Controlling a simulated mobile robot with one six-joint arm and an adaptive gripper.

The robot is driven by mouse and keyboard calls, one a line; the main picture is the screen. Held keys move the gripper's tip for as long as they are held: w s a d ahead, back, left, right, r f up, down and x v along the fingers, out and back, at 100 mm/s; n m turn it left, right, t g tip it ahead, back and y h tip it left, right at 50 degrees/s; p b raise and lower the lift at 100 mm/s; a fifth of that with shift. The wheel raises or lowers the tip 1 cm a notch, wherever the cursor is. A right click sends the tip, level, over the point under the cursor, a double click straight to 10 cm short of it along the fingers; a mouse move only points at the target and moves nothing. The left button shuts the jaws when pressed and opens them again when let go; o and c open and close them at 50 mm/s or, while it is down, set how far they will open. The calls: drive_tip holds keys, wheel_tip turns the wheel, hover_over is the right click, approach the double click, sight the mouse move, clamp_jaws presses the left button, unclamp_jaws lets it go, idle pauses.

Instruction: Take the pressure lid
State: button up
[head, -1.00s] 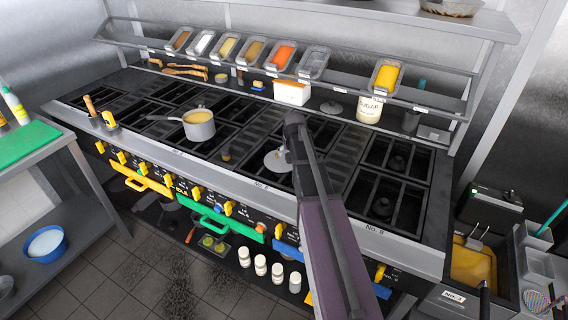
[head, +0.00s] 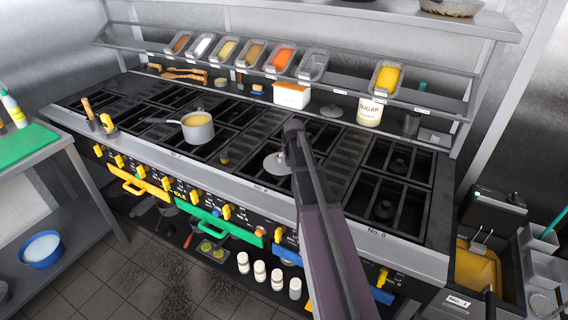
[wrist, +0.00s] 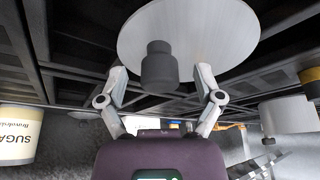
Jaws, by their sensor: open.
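The pressure lid, a round pale metal disc (wrist: 215,30) with a dark knob (wrist: 160,66), is at the top of the wrist view. It also shows in the head view as a grey disc (head: 275,163) over the middle burners, partly hidden by my arm. My gripper (wrist: 162,76) is open, with one finger on each side of the knob. I cannot tell whether either finger touches the knob. In the head view my gripper is mostly hidden behind my arm.
A saucepan (head: 198,127) with yellow contents stands on the burners to the left. A sugar jar (head: 370,110), a white-and-orange box (head: 292,96) and another lid (head: 331,111) stand along the back. A shelf (head: 340,88) with several food trays runs above them.

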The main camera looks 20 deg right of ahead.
clamp_jaws()
drive_tip(key=shift+r, duration=0.2)
wheel_tip(320, 180, up, 2)
drive_tip(key=shift+p, duration=1.25)
drive_tip(key=shift+r+p, duration=0.8)
drive_tip(key=shift+r, duration=0.05)
drive_tip(key=s, duration=0.5)
drive_tip(key=s+d, duration=0.1)
drive_tip(key=s, duration=0.4)
drive_tip(key=s+r+p, duration=0.1)
drive_tip(key=s, duration=0.5)
drive_tip(key=shift+d, duration=0.2)
